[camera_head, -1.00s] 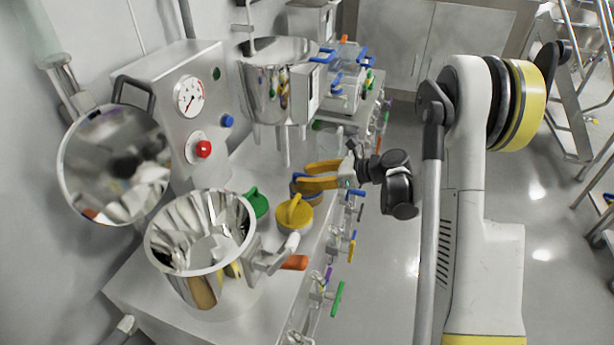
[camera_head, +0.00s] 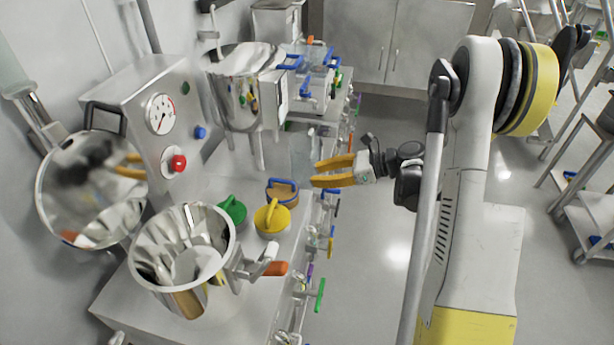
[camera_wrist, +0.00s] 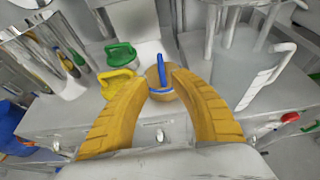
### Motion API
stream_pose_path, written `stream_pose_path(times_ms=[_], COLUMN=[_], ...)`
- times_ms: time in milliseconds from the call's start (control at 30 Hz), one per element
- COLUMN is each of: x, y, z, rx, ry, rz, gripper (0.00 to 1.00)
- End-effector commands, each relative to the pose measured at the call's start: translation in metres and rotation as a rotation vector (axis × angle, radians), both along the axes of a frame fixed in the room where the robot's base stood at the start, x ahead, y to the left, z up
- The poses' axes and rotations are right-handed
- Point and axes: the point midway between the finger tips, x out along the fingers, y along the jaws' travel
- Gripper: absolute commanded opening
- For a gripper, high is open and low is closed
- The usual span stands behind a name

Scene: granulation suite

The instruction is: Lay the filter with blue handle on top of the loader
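The filter with blue handle (camera_head: 282,192) is a short tan cylinder with a blue arched handle. It stands on the steel bench beside the green-handled and yellow filters. In the wrist view the blue-handled filter (camera_wrist: 162,83) shows beyond and between my fingertips, not gripped. My gripper (camera_head: 315,173) has two yellow fingers, spread apart and empty, to the upper right of the filter in the head view. I cannot tell for sure which vessel is the loader; an open steel vessel (camera_head: 175,290) stands at the front left.
The green-handled filter (camera_head: 233,210) and yellow filter (camera_head: 271,218) stand close left of the blue one. A steel hopper on legs (camera_head: 238,95) stands behind. A control box (camera_head: 150,90) is at left. Valves with coloured handles line the bench front.

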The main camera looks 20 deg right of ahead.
Motion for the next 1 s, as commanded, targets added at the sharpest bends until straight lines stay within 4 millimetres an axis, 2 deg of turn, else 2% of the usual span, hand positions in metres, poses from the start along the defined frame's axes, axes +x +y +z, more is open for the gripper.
stream_pose_path(times_ms=[167, 267, 367, 500, 633, 800, 900, 1000], x=[-0.005, -0.017, -0.038, -0.078, -0.122, -0.177, -0.2, -0.216], y=[0.021, 0.045, 0.068, 0.092, 0.104, 0.108, 0.106, 0.103], z=[0.023, 0.045, 0.066, 0.089, 0.105, 0.117, 0.12, 0.121], rx=[-0.161, -0.358, -0.585, -0.895, -1.176, -1.515, -1.671, -1.779], ry=[-0.059, -0.137, -0.233, -0.381, -0.53, -0.728, -0.827, -0.895], rz=[0.066, 0.158, 0.285, 0.497, 0.728, 1.062, 1.238, 1.371], gripper=[0.29, 0.29, 0.29, 0.29, 0.29, 0.29, 0.29, 0.29])
